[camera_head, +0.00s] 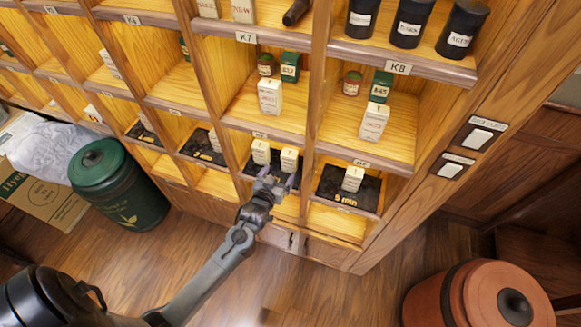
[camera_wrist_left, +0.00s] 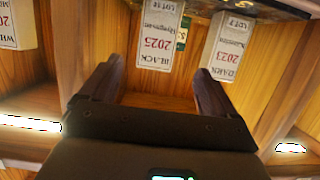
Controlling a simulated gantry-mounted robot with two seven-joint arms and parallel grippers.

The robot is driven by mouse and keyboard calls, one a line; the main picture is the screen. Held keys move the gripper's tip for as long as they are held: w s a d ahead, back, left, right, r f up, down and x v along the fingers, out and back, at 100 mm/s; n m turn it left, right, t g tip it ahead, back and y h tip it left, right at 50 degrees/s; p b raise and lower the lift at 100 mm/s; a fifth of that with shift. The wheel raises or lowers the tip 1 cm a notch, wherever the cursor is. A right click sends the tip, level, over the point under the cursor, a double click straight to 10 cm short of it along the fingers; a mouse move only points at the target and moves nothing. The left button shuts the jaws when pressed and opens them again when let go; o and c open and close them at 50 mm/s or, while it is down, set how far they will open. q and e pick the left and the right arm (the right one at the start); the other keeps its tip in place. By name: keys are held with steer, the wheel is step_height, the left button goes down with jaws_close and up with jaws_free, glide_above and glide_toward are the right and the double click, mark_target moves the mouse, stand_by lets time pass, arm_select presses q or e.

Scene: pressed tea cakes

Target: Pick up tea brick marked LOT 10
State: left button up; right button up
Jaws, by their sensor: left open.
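Two white tea boxes stand in a low shelf compartment in the head view, a left one (camera_head: 261,152) and a right one (camera_head: 289,159). My left gripper (camera_head: 277,177) is open and empty just in front of them. In the left wrist view, the picture is upside down and a box labelled BLACK 2025 (camera_wrist_left: 157,36) is beyond and between the open fingers (camera_wrist_left: 158,74), apart from them. Its small lot line seems to read LOT 10, but is hard to make out. A box labelled DARK 2023 (camera_wrist_left: 229,46) stands beside it. My right gripper is not in view.
Wooden dividers bound the compartment. Another white box (camera_head: 353,179) stands on a dark tray (camera_head: 330,183) to the right. Higher shelves hold more boxes and dark canisters (camera_head: 408,22). A green bin (camera_head: 118,185) and a reddish-brown drum (camera_head: 480,300) stand on the floor.

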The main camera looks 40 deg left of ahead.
mark_target(288, 163)
arm_select(q)
steer(key=x, duration=0.5)
steer(key=shift+d+b, duration=0.1)
steer(key=shift+b, duration=0.25)
steer(key=shift+w+f, duration=0.15)
steer(key=shift+w, duration=0.2)
steer(key=b+x, duration=0.1)
steer(key=x, duration=0.2)
steer(key=shift+f, duration=0.25)
steer(key=shift+w+f, duration=0.15)
steer(key=shift+w, duration=0.55)
steer(key=c, duration=1.1)
